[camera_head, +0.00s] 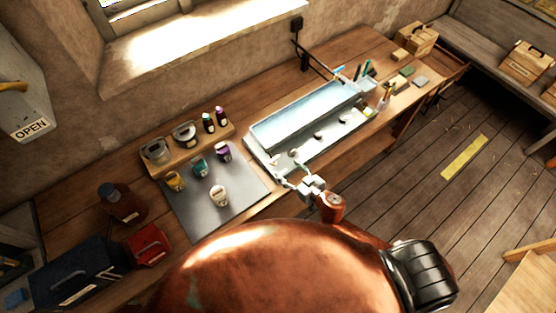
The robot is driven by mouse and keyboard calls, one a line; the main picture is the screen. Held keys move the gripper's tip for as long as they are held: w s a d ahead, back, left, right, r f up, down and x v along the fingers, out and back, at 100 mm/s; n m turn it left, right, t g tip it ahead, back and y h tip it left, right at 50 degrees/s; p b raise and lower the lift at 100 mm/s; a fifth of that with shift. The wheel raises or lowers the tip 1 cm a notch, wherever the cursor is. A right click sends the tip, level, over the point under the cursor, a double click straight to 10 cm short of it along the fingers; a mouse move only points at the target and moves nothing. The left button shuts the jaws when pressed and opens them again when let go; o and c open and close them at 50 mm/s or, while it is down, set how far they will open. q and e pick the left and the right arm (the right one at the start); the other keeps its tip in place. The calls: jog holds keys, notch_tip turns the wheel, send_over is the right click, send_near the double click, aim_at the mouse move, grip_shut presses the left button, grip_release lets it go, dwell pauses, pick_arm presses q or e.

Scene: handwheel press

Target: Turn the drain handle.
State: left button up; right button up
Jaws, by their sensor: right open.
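A long pale metal trough (258,143) with a blue-grey basin sits on the wooden bench in the middle. Several small dark and pale fittings line its near ledge. A small fitting (292,153) near the left end of this ledge may be the drain handle, but it is too small to tell. My right gripper (288,174) is open at the trough's near left corner, its fingers pointing toward this fitting. I cannot tell whether they touch it. My left gripper is not in view.
Left of the trough, a grey mat (240,200) holds several small jars, with a wooden rack (160,172) of jars behind. A red box (150,245) and a dark blue case (75,275) stand at the bench's left end. The floor at right is mostly clear.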

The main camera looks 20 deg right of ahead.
aim_at(275, 159)
jog(key=x, duration=0.7)
jog(key=shift+w+a, duration=0.3)
jog(key=shift+a, duration=0.05)
jog(key=c, duration=1.2)
